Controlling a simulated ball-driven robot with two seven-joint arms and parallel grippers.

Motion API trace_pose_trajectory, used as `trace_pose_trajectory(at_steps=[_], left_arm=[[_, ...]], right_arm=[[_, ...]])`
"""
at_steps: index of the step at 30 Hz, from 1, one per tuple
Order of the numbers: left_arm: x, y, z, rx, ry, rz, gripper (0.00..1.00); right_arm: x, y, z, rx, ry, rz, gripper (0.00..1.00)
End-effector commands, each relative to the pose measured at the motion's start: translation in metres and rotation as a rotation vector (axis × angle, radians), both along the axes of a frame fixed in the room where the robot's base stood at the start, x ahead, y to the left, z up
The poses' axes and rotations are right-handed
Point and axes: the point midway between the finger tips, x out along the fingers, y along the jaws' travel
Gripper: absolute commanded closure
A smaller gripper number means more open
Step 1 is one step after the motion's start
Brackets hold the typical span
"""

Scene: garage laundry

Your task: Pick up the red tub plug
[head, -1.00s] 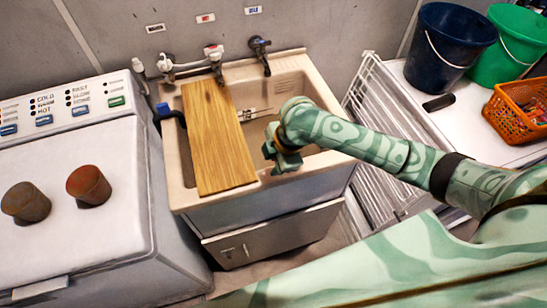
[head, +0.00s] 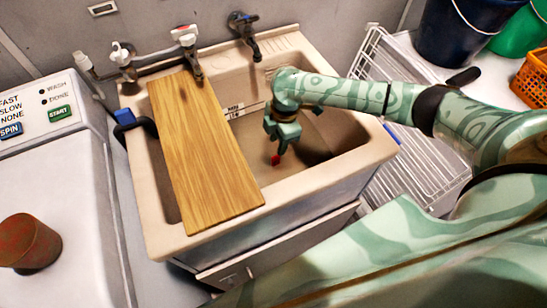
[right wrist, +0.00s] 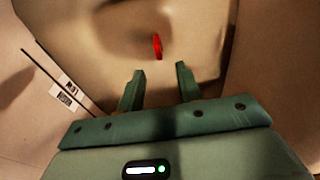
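The red tub plug (head: 275,160) shows as a small red spot inside the sink basin, just below my right gripper (head: 281,145). In the right wrist view the plug (right wrist: 157,46) looks like a narrow red oval, beyond the fingertips and roughly in line with the gap between them. My right gripper (right wrist: 160,70) is open, with two separate green fingers and nothing between them. It reaches down into the basin of the beige sink (head: 228,226). I cannot tell how far the plug is from the fingertips. My left gripper is not in view.
A wooden board (head: 205,150) lies across the sink's left part. Taps (head: 244,30) stand along its back edge. A washer (head: 75,190) with a rusty cup-shaped thing (head: 30,242) is at left. A white rack (head: 400,90) and a dark bucket (head: 460,30) are at right.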

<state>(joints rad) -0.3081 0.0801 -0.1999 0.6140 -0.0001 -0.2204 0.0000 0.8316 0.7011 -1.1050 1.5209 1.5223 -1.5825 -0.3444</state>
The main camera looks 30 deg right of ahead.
Motion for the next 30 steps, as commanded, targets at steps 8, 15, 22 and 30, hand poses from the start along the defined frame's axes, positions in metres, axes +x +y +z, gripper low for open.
trace_pose_trajectory(at_steps=[8,15,22,30], left_arm=[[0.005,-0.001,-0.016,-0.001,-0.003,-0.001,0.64],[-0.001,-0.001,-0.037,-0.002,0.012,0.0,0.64],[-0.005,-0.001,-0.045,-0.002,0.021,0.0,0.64],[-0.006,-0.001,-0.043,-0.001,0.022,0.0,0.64]], right_arm=[[0.001,0.004,-0.033,-0.001,-0.001,0.001,0.65],[0.002,0.004,-0.068,0.0,0.004,0.0,0.65],[0.002,0.006,-0.085,-0.001,-0.001,0.001,0.65],[0.002,0.006,-0.083,-0.001,-0.002,0.001,1.0]])
